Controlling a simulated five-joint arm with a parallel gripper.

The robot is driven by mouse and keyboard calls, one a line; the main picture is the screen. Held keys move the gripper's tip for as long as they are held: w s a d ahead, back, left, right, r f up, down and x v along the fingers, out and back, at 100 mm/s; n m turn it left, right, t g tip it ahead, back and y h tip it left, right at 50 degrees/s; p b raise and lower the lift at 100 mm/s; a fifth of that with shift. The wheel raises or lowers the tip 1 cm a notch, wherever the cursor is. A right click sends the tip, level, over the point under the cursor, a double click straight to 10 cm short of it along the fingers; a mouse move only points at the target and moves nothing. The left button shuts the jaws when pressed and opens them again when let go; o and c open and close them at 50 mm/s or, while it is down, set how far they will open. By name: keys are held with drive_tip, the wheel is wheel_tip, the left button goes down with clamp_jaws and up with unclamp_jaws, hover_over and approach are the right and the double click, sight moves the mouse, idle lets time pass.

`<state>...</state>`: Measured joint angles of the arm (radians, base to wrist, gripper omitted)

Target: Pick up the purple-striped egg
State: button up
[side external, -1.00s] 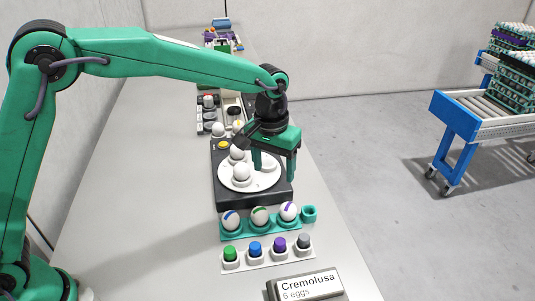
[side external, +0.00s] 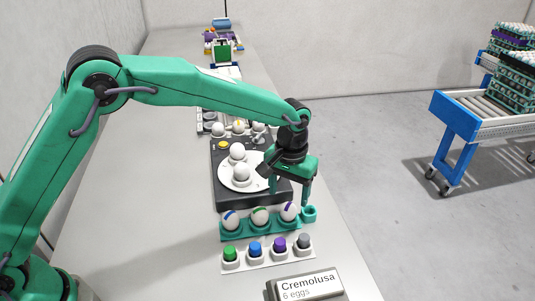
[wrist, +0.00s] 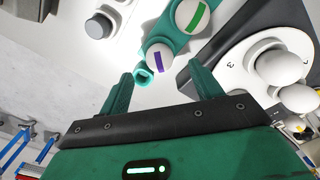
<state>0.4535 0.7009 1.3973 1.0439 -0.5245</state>
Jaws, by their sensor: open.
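The purple-striped egg (side external: 289,211) is white with a purple band and sits at the right end of a teal holder (side external: 258,230). In the wrist view the purple-striped egg (wrist: 159,58) lies just beyond the fingertips, between their directions. My gripper (side external: 289,200) is open and empty, with its fingers pointing down close behind and above this egg. In the wrist view both fingers of my gripper (wrist: 160,80) are spread apart with nothing between them.
A green-striped egg (side external: 260,215) and a blue-striped egg (side external: 231,219) share the holder. An empty teal cup (side external: 309,214) is at its right end. A white turntable (side external: 230,178) with white eggs stands behind. Coloured caps (side external: 279,244) and a Cremolusa box (side external: 305,287) are in front.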

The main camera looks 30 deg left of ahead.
sight(289, 204)
drive_tip(key=shift+f, duration=0.1)
drive_tip(key=shift+w+f, duration=0.1)
drive_tip(key=shift+f, duration=2.4)
drive_tip(key=shift+c, duration=0.5)
drive_tip(key=c, duration=0.7)
